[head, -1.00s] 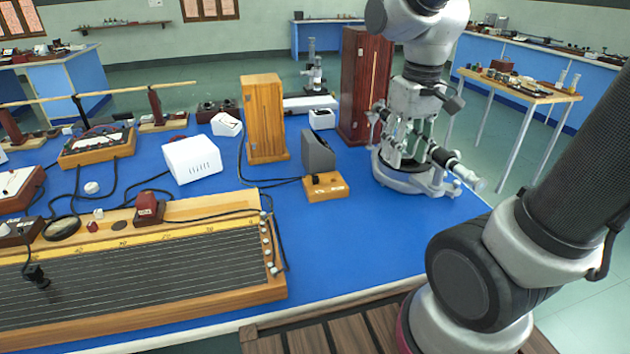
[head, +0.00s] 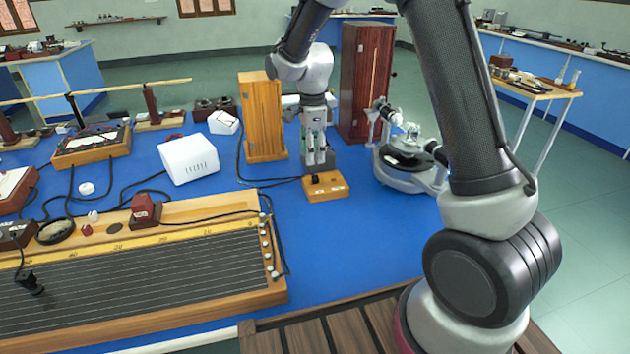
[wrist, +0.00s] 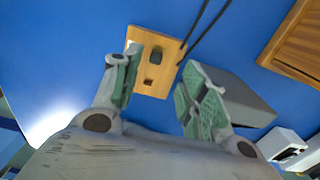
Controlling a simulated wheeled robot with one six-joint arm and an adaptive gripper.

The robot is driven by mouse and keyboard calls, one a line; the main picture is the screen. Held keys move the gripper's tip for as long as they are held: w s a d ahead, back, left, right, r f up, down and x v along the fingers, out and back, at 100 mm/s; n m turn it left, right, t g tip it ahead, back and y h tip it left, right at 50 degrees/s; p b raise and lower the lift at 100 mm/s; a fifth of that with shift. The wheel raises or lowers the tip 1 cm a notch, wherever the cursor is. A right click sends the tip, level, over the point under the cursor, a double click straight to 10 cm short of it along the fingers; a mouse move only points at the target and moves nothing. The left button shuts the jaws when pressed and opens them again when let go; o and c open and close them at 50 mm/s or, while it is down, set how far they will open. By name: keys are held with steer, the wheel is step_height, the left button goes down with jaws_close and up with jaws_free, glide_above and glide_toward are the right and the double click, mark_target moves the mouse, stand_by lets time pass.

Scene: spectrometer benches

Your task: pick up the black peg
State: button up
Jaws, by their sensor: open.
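The black peg (head: 315,179) stands in a small wooden block (head: 330,188) on the blue bench top. In the wrist view the peg (wrist: 156,55) shows near one end of the block (wrist: 148,38), with a dark square hole beside it. My gripper (head: 319,160) is open and empty, pointing down, and appears just above and behind the block in the head view. In the wrist view the gripper (wrist: 161,60) has its fingers apart, with the peg seen between them beyond the tips. The height gap to the peg is hard to tell.
A grey box (wrist: 235,98) stands close beside the right finger in the wrist view. A tall wooden box (head: 262,120) stands left of my gripper, and a spectrometer (head: 408,170) right. A black cable runs to the block. Blue bench in front is clear.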

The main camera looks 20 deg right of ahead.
mark_target(315, 176)
steer(key=f, duration=0.7)
steer(key=shift+s+d+f, duration=0.2)
steer(key=shift+d+f, duration=0.05)
steer(key=shift+d, duration=0.1)
steer(key=c, duration=0.9)
